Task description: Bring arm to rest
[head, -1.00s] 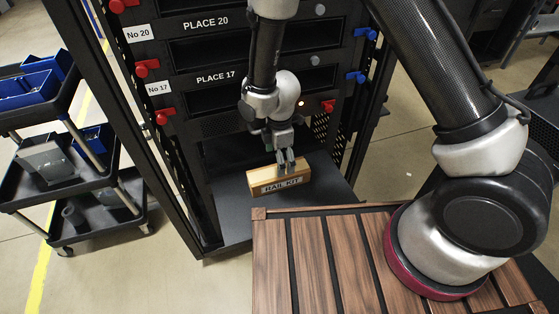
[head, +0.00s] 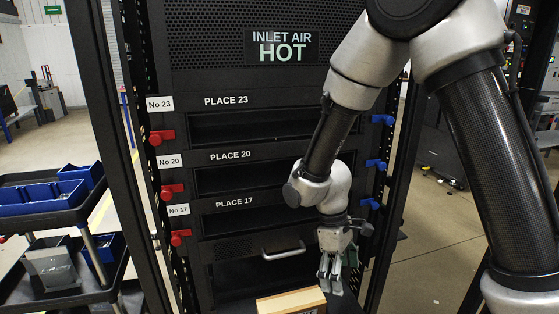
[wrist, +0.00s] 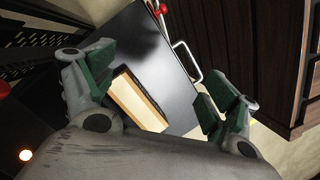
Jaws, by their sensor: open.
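My gripper (head: 332,276) is open and empty, pointing down in front of the rack. In the head view it is just above and to the right of the wooden rail kit box (head: 290,302), which is cut off by the bottom edge. The wrist view shows the open green-padded fingers (wrist: 155,98) with the box (wrist: 137,100) between and beyond them, apart from both. The box rests on a dark flat shelf (wrist: 130,45). My arm is bent, reaching down from the top right of the head view.
The black rack has slots marked PLACE 23, PLACE 20 and PLACE 17 (head: 234,202), with red latches (head: 172,190) left and blue ones (head: 375,164) right. A silver handle (head: 283,250) sits below. A cart with blue bins (head: 45,195) stands left. Wooden slats (wrist: 262,60) show in the wrist view.

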